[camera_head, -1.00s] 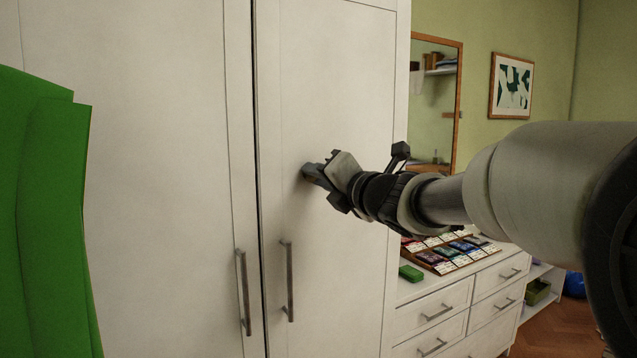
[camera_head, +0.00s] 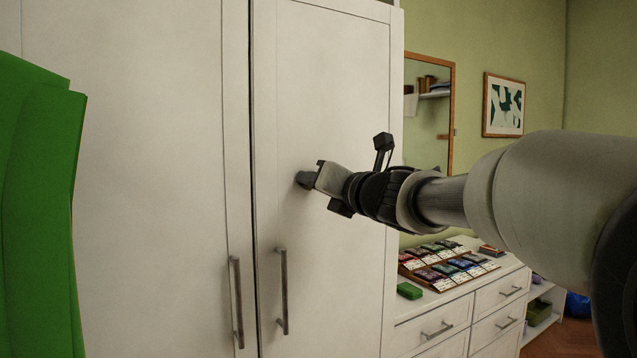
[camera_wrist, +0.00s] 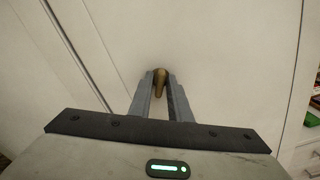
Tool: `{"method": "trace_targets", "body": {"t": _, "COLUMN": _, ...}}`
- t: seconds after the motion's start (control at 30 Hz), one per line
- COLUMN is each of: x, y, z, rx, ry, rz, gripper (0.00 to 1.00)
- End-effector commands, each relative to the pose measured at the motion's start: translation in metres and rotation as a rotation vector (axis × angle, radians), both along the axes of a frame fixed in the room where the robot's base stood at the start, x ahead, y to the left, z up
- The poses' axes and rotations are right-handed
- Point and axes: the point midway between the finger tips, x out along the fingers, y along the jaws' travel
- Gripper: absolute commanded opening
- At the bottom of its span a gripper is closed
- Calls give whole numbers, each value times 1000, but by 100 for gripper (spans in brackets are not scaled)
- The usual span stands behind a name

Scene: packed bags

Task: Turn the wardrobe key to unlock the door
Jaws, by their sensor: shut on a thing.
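The white wardrobe door (camera_head: 330,90) on the right is closed, flush with the door to its left. My gripper (camera_head: 303,181) is at the middle of this door's face in the head view. In the wrist view my gripper (camera_wrist: 160,88) is shut on a small brass-coloured key (camera_wrist: 159,78), whose head sits between the two grey fingers. The far end of the key points at the door; the keyhole is hidden. In the head view my gripper covers the key.
Two vertical bar handles, left (camera_head: 236,302) and right (camera_head: 282,290), stand out below my gripper. A white chest of drawers (camera_head: 435,312) with several small packets on top is at the right. A large green object (camera_head: 38,210) fills the left edge.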

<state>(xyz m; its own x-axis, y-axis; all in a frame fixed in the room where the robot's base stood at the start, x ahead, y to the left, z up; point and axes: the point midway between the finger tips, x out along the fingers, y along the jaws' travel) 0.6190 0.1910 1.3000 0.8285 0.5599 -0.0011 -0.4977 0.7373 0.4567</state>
Motion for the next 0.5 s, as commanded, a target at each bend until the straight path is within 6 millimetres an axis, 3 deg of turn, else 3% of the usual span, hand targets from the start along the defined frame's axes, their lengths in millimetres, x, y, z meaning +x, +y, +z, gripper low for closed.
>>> {"method": "trace_targets", "body": {"t": 0.5, "x": 0, "y": 0, "z": -2, "rx": -317, "ry": -218, "rz": 0, "gripper": 5}}
